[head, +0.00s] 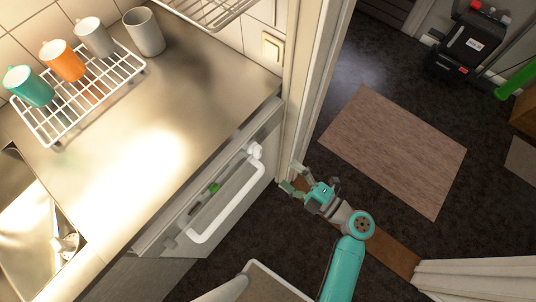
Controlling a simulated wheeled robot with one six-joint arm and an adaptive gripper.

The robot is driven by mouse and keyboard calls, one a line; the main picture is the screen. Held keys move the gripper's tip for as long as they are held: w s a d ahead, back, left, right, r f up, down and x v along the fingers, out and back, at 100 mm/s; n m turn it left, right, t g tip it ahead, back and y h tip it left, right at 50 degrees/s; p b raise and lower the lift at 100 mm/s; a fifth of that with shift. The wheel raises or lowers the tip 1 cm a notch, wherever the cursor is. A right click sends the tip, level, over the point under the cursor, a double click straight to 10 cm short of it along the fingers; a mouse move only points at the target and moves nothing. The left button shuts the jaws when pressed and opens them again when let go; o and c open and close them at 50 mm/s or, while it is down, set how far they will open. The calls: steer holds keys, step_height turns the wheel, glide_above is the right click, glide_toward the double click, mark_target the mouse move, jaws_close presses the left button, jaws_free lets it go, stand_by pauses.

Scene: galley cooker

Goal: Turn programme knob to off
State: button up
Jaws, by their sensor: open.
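A white knob (255,150) sticks out at the right end of the front panel of an appliance under the steel counter. It looks like the programme knob, but its markings and setting are too small to read. My gripper (290,179) is open and empty, with its fingers pointing left toward the appliance front. In the picture it is right of and below the knob, apart from it. A small green spot (214,187) and a dark strip show on the same panel, left of the knob.
A white bar handle (226,208) runs along the appliance front below the panel. A door frame (301,90) stands close to the right of the knob. Mugs and a wire rack (122,90) are on the counter (185,110). A rug (395,145) lies beyond the doorway.

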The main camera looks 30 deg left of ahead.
mark_target(261, 154)
steer(key=a+m, duration=0.4)
steer(key=m, duration=0.6)
steer(key=a+m, duration=0.4)
steer(key=m, duration=0.7)
steer(key=w+a+m, duration=0.1)
steer(key=a+m, duration=0.3)
steer(key=m, duration=0.7)
steer(key=c, duration=1.2)
